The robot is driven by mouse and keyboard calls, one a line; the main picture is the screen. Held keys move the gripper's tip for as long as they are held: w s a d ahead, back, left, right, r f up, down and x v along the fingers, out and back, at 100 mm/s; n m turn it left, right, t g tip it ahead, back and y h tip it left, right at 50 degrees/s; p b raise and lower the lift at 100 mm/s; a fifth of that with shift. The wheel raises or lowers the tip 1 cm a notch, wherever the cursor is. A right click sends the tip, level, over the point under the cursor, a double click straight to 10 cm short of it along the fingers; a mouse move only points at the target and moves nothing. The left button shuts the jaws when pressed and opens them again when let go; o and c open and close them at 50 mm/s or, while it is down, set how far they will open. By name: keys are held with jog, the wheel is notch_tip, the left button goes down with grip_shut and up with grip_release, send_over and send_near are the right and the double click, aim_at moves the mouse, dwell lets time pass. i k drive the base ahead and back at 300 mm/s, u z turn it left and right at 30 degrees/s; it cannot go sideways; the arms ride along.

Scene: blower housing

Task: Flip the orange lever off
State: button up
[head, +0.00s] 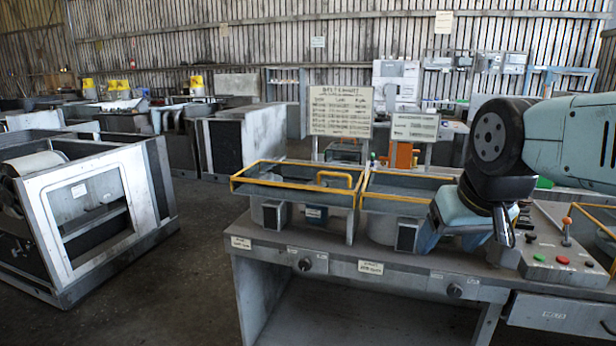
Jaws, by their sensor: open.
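A small lever with an orange-red knob (567,224) stands up from the sloped grey control panel (548,277) at the right of the bench. Its metal stem looks close to upright. My gripper (505,238) hangs over the panel's left part, to the left of the lever and apart from it. It is open, with a dark finger pointing down and nothing seen between the jaws. My wrist partly hides the panel's back left part.
Green (540,257) and red (562,260) buttons sit in front of the lever. Yellow-railed trays (293,188) stand on the bench left of my gripper, and another yellow rail (597,222) is right of the panel. Signboards (341,111) rise behind. Open floor (180,270) lies left.

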aim_at(567, 221)
jog(key=z, duration=1.1)
